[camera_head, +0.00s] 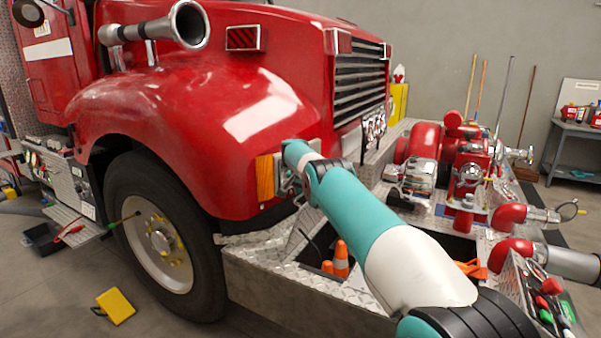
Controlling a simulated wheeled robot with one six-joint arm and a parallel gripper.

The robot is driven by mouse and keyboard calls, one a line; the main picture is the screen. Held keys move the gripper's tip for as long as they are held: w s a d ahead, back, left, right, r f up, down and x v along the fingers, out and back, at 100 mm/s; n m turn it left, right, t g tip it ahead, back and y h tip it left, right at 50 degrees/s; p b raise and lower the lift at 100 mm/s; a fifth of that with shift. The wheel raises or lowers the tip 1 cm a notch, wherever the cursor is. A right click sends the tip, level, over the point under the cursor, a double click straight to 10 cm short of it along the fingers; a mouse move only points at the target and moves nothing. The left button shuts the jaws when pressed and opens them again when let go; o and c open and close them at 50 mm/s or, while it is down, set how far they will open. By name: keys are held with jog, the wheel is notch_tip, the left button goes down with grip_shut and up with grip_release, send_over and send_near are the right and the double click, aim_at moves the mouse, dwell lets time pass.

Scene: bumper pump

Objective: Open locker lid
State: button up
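The diamond-plate front bumper (300,288) of the red truck has a dark locker opening in its top. Orange cones (341,259) show inside it, so this part is uncovered. A slanting tread-plate piece (292,236) stands at the opening's left side; I cannot tell if it is the raised lid, as my arm crosses in front of much of this area. My teal and white arm reaches from the lower right over the opening. Its far end is beside the amber fender lamp (265,177). My gripper (288,184) is small and mostly hidden there; its fingers are not clear.
A red and chrome pump (468,172) with pipes stands on the bumper to the right. A tool tray (548,300) is at the lower right. The front wheel (160,240) and red fender (195,125) are at left. A yellow box (116,306) lies on the floor.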

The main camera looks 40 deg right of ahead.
jog(key=b+v, duration=0.2)
jog(key=v, duration=1.4)
jog(key=shift+a+b, duration=0.2)
jog(key=shift+b, duration=0.1)
jog(key=shift+c, duration=0.2)
